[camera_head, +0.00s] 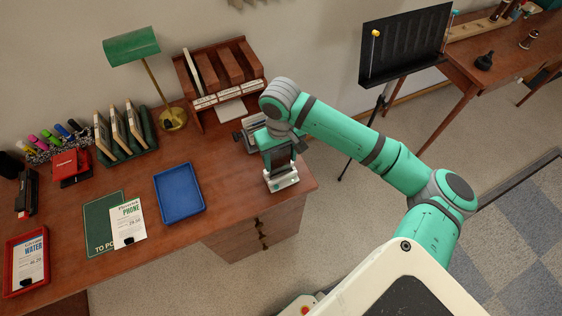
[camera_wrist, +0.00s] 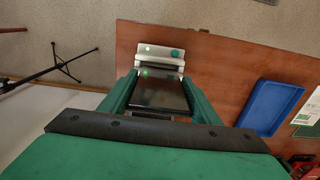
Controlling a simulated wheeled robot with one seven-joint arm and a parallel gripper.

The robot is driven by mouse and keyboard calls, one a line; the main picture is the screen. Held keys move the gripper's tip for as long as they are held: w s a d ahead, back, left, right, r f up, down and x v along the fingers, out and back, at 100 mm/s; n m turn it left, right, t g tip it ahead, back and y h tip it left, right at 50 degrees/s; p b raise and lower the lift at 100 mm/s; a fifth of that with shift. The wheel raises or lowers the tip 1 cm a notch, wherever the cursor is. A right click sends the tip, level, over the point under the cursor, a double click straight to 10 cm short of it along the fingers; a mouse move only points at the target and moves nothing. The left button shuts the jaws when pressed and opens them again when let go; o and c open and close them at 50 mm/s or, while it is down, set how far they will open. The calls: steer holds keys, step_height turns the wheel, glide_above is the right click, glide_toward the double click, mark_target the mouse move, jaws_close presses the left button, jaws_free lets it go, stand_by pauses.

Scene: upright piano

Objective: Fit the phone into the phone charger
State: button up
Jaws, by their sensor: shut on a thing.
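The phone (camera_wrist: 160,96) is a dark, flat slab with a small green light near its far end. It lies between the two green fingers of my gripper (camera_wrist: 159,78), which are shut on its sides. The phone charger (camera_wrist: 160,54) is a pale block with a green round button and a small green light, just beyond the phone's far end. I cannot tell whether the phone's end is in the charger or only close to it. In the head view, the charger (camera_head: 283,179) stands at the desk's right end, with my gripper (camera_head: 279,158) just above and behind it.
A blue tray (camera_head: 180,193) lies left of the charger. A wooden file rack (camera_head: 218,80) and a green lamp (camera_head: 132,47) stand at the back. A grey object (camera_head: 248,130) is partly hidden behind my gripper. Bare desk lies between tray and charger.

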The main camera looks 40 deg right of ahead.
mark_target(281, 164)
steer(key=shift+d+f, duration=0.1)
steer(key=shift+f, duration=1.25)
steer(key=shift+f, duration=0.1)
steer(key=o, duration=1.2)
steer(key=shift+c, duration=0.2)
step_height(281, 164, up, 12)
steer(key=shift+s, duration=0.1)
